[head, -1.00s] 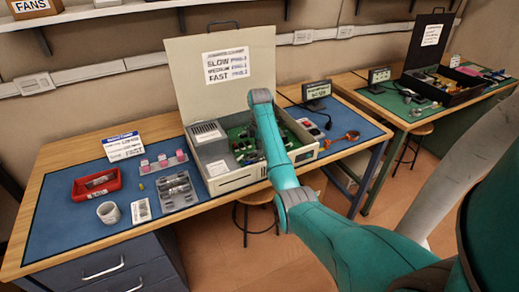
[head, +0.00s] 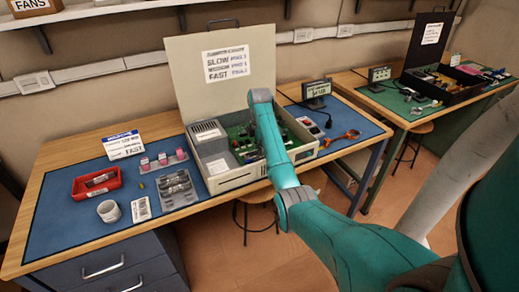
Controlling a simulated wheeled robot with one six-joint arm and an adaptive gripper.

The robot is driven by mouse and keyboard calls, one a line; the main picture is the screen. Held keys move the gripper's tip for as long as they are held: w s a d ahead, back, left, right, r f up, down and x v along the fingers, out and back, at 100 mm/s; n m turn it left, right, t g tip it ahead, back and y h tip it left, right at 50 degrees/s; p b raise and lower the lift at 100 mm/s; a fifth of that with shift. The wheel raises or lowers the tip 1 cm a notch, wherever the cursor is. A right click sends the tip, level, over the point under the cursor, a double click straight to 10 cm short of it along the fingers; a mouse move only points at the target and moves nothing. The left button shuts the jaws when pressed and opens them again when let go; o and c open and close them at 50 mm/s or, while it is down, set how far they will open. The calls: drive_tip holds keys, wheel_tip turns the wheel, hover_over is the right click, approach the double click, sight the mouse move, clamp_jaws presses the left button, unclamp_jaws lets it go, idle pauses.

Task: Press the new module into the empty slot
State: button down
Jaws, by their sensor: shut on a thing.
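The open beige computer case (head: 238,181) stands on the blue mat with its lid raised. A green circuit board (head: 243,136) shows inside it, left of my arm. My forearm reaches over the case and covers part of its inside. My gripper is hidden behind the forearm, so I cannot see its fingers or anything in them. The empty slot and the new module cannot be made out there.
A red tray (head: 84,192) holding a dark part, a white cup (head: 109,211) and a grey metal block (head: 177,190) are left of the case. A small display (head: 316,91) and orange-handled tool (head: 350,135) are right. A second bench (head: 410,122) stands further right.

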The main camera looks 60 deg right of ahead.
drive_tip(key=shift+f, duration=0.15)
drive_tip(key=c, duration=1.2)
unclamp_jaws()
drive_tip(key=o, duration=0.3)
drive_tip(key=shift+r, duration=0.7)
